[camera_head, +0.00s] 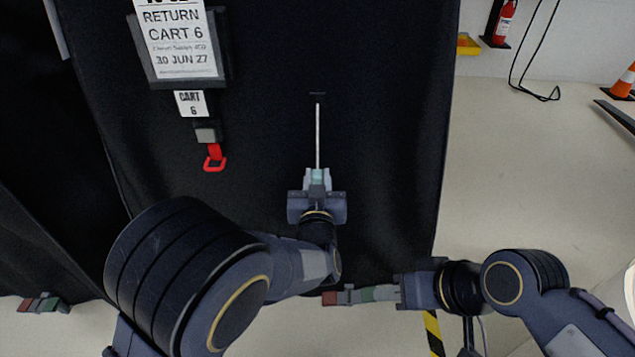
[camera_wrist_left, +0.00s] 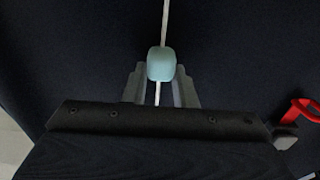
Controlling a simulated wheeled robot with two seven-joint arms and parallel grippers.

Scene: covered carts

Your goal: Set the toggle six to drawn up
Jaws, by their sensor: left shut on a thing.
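The toggle (camera_head: 317,177) is a small pale teal bead on a thin white cord (camera_head: 318,135). The cord runs straight up the black cover to a dark slot (camera_head: 317,94). My left gripper (camera_head: 317,180) is shut on the toggle in front of the cover. In the left wrist view the toggle (camera_wrist_left: 161,64) sits at the fingertips, with cord above and below it. My right gripper (camera_head: 385,293) is low at the right, apart from the toggle, pointing left across a red, grey and green piece. Its finger gap cannot be made out.
The black cover (camera_head: 380,130) carries a "RETURN CART 6" card (camera_head: 180,45), a "CART 6" tag (camera_head: 192,103) and a red pull loop (camera_head: 215,158) left of the cord. Another red and green piece (camera_head: 43,303) is at lower left. Open floor (camera_head: 530,170) lies right.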

